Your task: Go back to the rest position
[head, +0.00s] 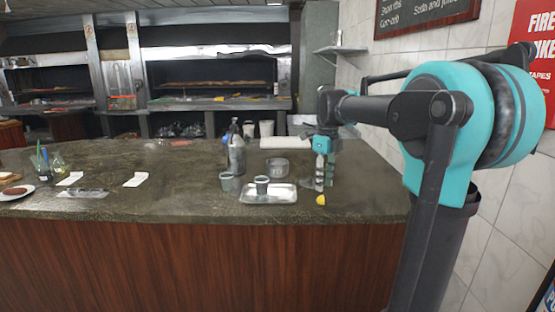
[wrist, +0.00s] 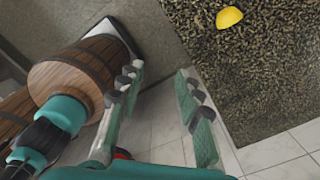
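My gripper (head: 325,186) hangs fingers down at the right part of the dark stone counter (head: 150,207) in the head view. The yellow piece (wrist: 229,17) also shows at the top right of the wrist view, clear of both fingers. My gripper holds nothing.
A metal tray (head: 282,198) with a small cup (head: 262,185) stands left of my gripper. Another cup (head: 229,182), a bottle (head: 236,150) and a round container (head: 277,167) are close by. A tiled wall (head: 490,235) is at the right.

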